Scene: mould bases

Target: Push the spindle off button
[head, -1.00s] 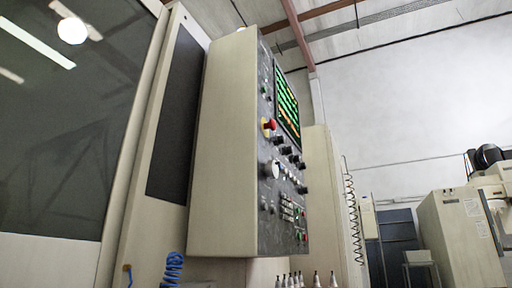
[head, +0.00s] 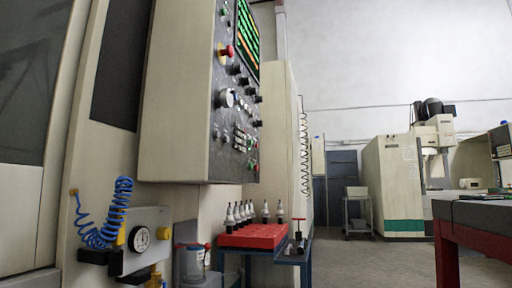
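The machine's control panel (head: 233,105) hangs at the upper left of centre, seen at a steep angle. It carries a green-lit screen (head: 247,32), a red emergency knob on a yellow ring (head: 226,52), a white round dial (head: 227,97) and several dark knobs. Rows of small buttons (head: 243,137) sit lower on the panel, with small red and green ones near its lower right edge. The buttons are too small to read, so I cannot tell which is the spindle off button. Neither of my grippers shows.
Below the panel are a coiled blue hose (head: 107,217), a pressure gauge (head: 139,239) and a red tray (head: 252,236) with several tool holders on a blue stand. A red-framed table (head: 447,228) stands at right. Another machine (head: 391,182) stands behind. Open floor lies between.

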